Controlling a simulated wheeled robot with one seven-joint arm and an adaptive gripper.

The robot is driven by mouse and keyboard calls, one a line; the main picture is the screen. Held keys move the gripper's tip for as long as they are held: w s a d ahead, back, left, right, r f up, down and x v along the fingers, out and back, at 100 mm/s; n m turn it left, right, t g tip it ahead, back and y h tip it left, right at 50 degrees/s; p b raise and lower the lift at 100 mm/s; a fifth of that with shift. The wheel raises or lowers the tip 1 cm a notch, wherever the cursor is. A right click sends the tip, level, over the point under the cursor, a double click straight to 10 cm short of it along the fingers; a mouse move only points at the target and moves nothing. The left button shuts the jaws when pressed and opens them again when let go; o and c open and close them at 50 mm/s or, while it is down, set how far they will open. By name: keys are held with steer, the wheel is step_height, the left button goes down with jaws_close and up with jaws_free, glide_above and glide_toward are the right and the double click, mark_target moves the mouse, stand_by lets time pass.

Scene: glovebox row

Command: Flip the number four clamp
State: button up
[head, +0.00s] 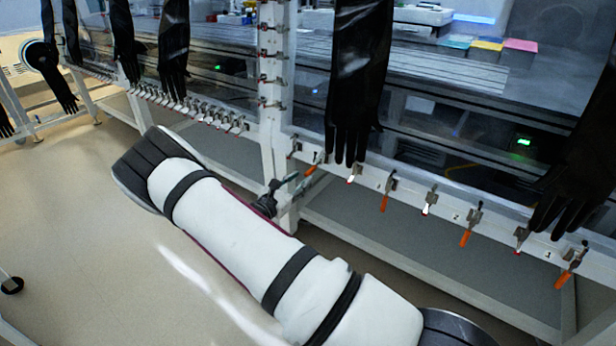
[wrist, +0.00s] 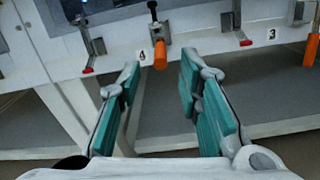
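The number four clamp (wrist: 158,42) has an orange handle that hangs down from the white rail, just right of a "4" label (wrist: 141,56) in the wrist view. My gripper (wrist: 160,76) is open and empty, with teal finger pads on either side of the line to that handle. The handle's tip lies in or just beyond the gap between the fingertips; contact does not show. In the head view my gripper (head: 284,188) is close to the white post, beside an orange-handled clamp (head: 311,168) that appears to be the same one.
A red-tipped clamp (wrist: 88,50) is to the left and another (wrist: 236,24) to the right, near the "3" label (wrist: 271,34). Black gloves (head: 355,85) hang over the rail. Below is a grey shelf (head: 400,235); open floor (head: 70,220) lies to the left.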

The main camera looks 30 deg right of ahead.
mark_target(309, 171)
steer(key=shift+b+x, duration=0.55)
steer(key=shift+x, duration=2.05)
jaws_close()
